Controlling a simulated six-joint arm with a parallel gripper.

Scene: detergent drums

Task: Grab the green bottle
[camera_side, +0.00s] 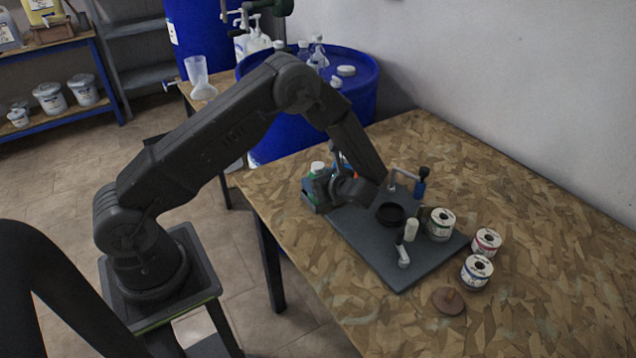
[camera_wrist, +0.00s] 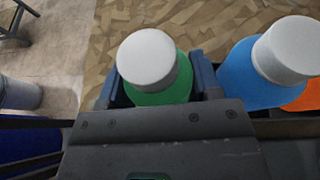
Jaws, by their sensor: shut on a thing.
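The green bottle (camera_wrist: 165,92) with a white cap stands between the two fingers of my gripper (camera_wrist: 160,88) in the wrist view. My gripper is shut on it. In the side view the green bottle (camera_side: 313,172) shows at the back left of the grey board, with its white cap up, partly hidden by my gripper (camera_side: 322,182). A blue bottle (camera_wrist: 245,80) with a white cap is just right of the gripper in the wrist view, and an orange bottle (camera_wrist: 306,98) is beyond it.
Blue drums (camera_side: 350,95) stand behind the table. The table's right side (camera_side: 560,260) is clear.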

